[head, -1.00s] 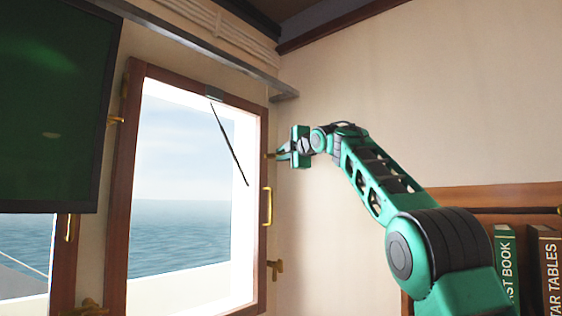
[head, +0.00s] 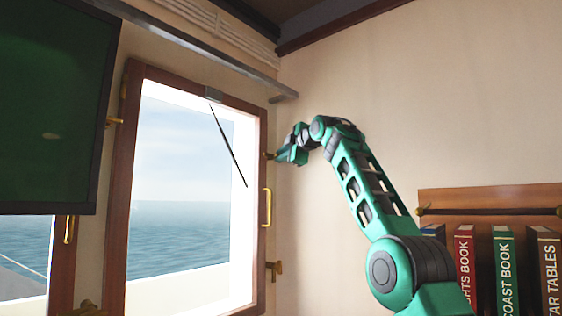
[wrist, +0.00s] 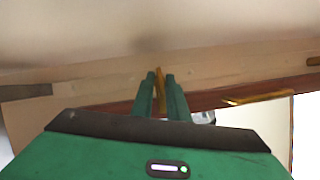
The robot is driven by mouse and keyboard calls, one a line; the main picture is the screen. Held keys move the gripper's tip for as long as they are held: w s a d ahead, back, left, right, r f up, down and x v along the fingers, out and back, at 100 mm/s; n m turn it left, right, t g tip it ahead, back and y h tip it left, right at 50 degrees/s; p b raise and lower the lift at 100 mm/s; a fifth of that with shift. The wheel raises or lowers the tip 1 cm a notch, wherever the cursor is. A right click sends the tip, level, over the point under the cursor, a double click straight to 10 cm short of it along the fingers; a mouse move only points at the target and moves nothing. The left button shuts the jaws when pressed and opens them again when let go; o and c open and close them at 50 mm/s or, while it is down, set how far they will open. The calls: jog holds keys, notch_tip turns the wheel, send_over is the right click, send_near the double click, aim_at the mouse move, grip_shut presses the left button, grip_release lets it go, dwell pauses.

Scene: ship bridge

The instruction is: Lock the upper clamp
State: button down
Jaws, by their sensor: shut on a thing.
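The upper clamp (head: 267,156) is a small brass piece on the right side of the brown window frame (head: 263,120), above the brass window handle (head: 266,207). My gripper (head: 279,157) is at the clamp, coming from the right. In the wrist view the two green fingers (wrist: 160,77) are closed around the brass clamp lever (wrist: 160,86), which shows between the tips. The fingers hide part of the clamp, so its exact angle is hard to tell. The window panel looks flush in its frame. The lower clamp (head: 274,268) is brass and sits below the handle.
A dark screen (head: 50,110) hangs at the left. A metal rail (head: 200,45) runs above the window. A wooden shelf (head: 490,197) with several books (head: 505,265) is at the lower right. The wall right of the window is bare.

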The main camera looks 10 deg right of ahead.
jog(key=shift+s+d+r, duration=0.1)
jog(key=shift+r, duration=0.3)
jog(key=c, duration=2.1)
grip_release()
jog(key=o, duration=0.7)
jog(key=shift+c, duration=0.2)
jog(key=shift+f, duration=0.15)
jog(key=v, duration=1)
jog(key=shift+s, duration=0.2)
jog(key=shift+s, duration=0.1)
